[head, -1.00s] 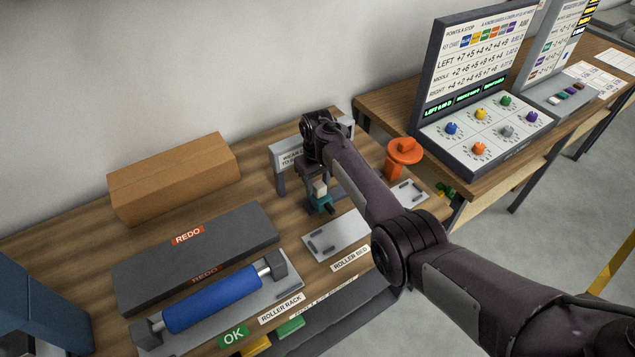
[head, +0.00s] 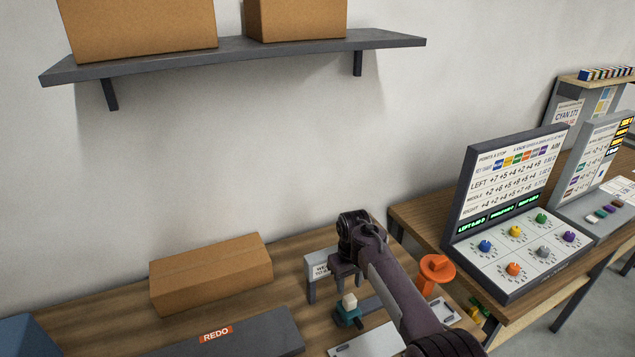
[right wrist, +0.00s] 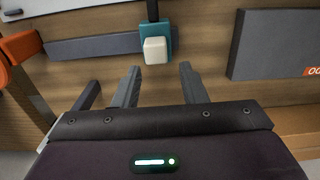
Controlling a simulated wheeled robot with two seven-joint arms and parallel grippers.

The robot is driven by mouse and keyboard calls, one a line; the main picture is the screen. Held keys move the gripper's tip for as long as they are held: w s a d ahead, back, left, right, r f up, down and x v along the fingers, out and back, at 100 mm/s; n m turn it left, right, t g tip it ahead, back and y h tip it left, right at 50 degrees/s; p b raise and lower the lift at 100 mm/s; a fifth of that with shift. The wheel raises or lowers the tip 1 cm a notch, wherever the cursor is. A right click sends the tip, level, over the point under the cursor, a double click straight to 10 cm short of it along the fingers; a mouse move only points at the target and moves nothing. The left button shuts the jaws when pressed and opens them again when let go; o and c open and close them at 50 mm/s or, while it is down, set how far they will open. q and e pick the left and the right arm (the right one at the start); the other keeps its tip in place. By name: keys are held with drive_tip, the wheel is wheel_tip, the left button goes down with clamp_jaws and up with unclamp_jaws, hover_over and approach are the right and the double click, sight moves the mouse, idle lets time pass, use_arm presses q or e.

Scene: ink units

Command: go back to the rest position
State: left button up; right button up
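My right gripper (right wrist: 156,85) is open and empty in the right wrist view, its two fingers apart. In the head view its wrist (head: 358,235) is over the bench, and the fingers are hard to make out. A teal piece with a white block on it (right wrist: 155,50) lies just beyond the fingertips, apart from them. The same piece shows in the head view (head: 349,303) below the gripper. My left gripper is not in view.
A cardboard box (head: 210,273) and a dark REDO tray (head: 250,335) are on the bench. An orange knobbed piece (head: 435,270) stands right of my arm. A knob console (head: 525,245) is further right. A shelf (head: 240,58) with boxes hangs above.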

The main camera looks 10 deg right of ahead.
drive_tip(key=s+d+f+m+t, duration=0.1)
drive_tip(key=s+d+f, duration=0.1)
drive_tip(key=s, duration=0.5)
drive_tip(key=s+d+f+t, duration=0.1)
drive_tip(key=s+d+f, duration=0.2)
drive_tip(key=s, duration=0.5)
drive_tip(key=s+r+t, duration=0.1)
drive_tip(key=s+r, duration=0.5)
drive_tip(key=s, duration=0.4)
drive_tip(key=s+r+t, duration=0.1)
drive_tip(key=s+r, duration=0.4)
drive_tip(key=s, duration=0.4)
wheel_tip(320, 180, down, 36)
drive_tip(key=s+g+b, duration=0.2)
drive_tip(key=b, duration=0.6)
drive_tip(key=s+d+f+b, duration=0.1)
drive_tip(key=s+f+b, duration=0.1)
drive_tip(key=s+f, duration=0.7)
drive_tip(key=s+d+f+g+b, duration=0.1)
drive_tip(key=s+d+f+b, duration=0.1)
drive_tip(key=s+f, duration=0.8)
wheel_tip(320, 180, down, 6)
drive_tip(key=shift+s+d+b, duration=0.25)
drive_tip(key=shift+s+b, duration=0.05)
drive_tip(key=shift+b, duration=0.55)
